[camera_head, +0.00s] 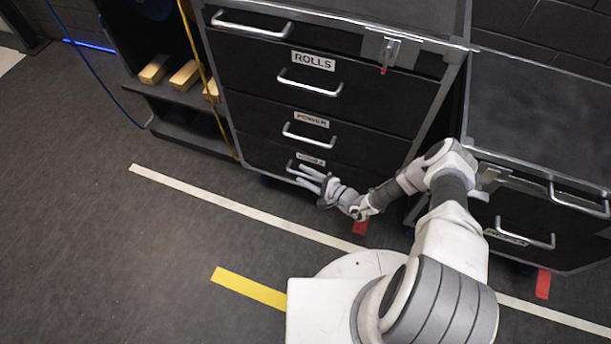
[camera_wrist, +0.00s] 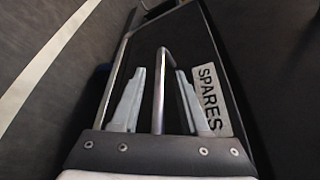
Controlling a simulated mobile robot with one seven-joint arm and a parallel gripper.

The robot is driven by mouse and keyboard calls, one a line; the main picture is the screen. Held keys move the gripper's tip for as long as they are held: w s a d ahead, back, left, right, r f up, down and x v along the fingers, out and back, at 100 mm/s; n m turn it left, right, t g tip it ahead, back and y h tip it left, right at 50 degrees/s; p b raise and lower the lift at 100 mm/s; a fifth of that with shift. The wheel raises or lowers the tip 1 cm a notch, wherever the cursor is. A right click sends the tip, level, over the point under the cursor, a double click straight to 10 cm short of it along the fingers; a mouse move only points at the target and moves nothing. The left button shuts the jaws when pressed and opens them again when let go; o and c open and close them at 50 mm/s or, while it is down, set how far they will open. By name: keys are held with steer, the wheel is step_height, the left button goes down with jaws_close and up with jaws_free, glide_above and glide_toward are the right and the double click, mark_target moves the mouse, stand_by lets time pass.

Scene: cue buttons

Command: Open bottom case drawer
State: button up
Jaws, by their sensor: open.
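The black road case (camera_head: 262,88) has a stack of drawers with silver bar handles. Its bottom drawer (camera_head: 262,158) is low near the floor and looks shut; my gripper partly covers its label and handle. In the wrist view a drawer front with a "SPARES" label (camera_wrist: 208,100) shows sideways. The drawer's silver handle (camera_wrist: 160,90) lies between my two fingers. My gripper (camera_head: 308,178) is open at the bottom handle; in the wrist view its fingers (camera_wrist: 159,98) stand on both sides of the bar with gaps. Whether the fingers touch the bar cannot be told.
Above are drawers labelled "ROLLS" (camera_head: 313,61) and "POWER" (camera_head: 311,119), both shut. A second case (camera_head: 530,210) stands at the right. A shelf with gold-coloured blocks (camera_head: 184,76) is at the left. The floor (camera_head: 120,240) in front is clear, with tape lines.

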steer(key=shift+c, duration=0.3)
jaws_close()
stand_by(1.1)
